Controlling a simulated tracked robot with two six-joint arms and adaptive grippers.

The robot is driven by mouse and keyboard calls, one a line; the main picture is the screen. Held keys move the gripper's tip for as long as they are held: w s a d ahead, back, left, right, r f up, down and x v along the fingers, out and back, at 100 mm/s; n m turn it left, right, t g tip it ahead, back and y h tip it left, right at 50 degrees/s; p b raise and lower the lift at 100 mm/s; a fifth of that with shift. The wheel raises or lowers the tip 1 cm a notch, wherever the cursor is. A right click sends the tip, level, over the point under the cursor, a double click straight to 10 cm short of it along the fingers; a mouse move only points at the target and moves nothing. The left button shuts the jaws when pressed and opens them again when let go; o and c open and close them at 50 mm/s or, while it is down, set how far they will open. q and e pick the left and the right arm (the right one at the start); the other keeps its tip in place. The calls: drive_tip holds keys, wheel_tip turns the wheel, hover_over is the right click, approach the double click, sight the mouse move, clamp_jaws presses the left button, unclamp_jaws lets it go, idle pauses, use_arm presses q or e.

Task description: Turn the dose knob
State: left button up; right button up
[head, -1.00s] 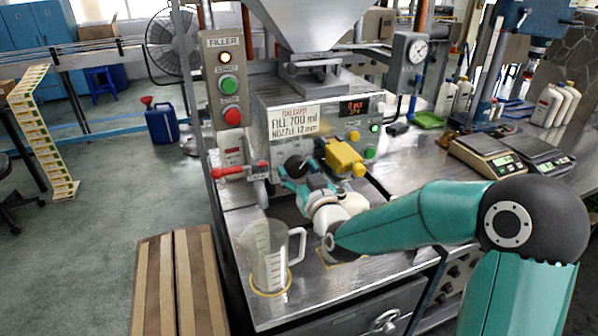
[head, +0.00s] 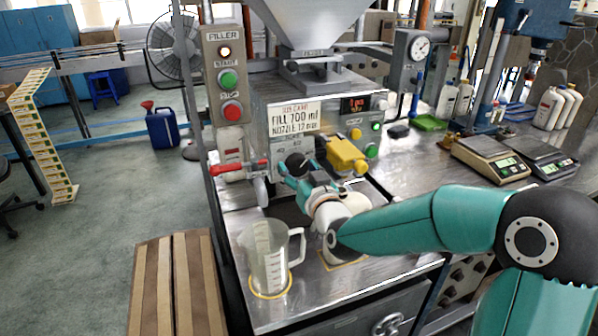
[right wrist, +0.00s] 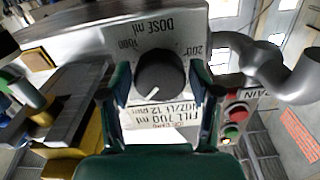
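The dose knob (head: 297,161) is a round black knob on the front of the filler. In the right wrist view the knob (right wrist: 160,74) sits under the words "DOSE ml", and its white mark points down and slightly left. My right gripper (head: 300,176) is in front of the panel at the knob. In the right wrist view the two fingers of the right gripper (right wrist: 158,88) are apart, one on each side of the knob, with a narrow gap showing on both sides. Whether they reach the knob's depth is hard to tell. My left gripper is not in view.
A card (head: 296,118) reads "FILL 700 ml". A red-handled valve (head: 238,169) is left of the knob and a yellow block (head: 346,155) right of it. A clear measuring jug (head: 267,258) stands below. Start and stop buttons (head: 230,95) are on the upper left post.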

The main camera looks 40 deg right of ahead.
drive_tip(key=shift+o, duration=0.7)
drive_tip(key=shift+s, duration=0.1)
drive_tip(key=v, duration=0.7)
drive_tip(key=shift+s+a, duration=0.1)
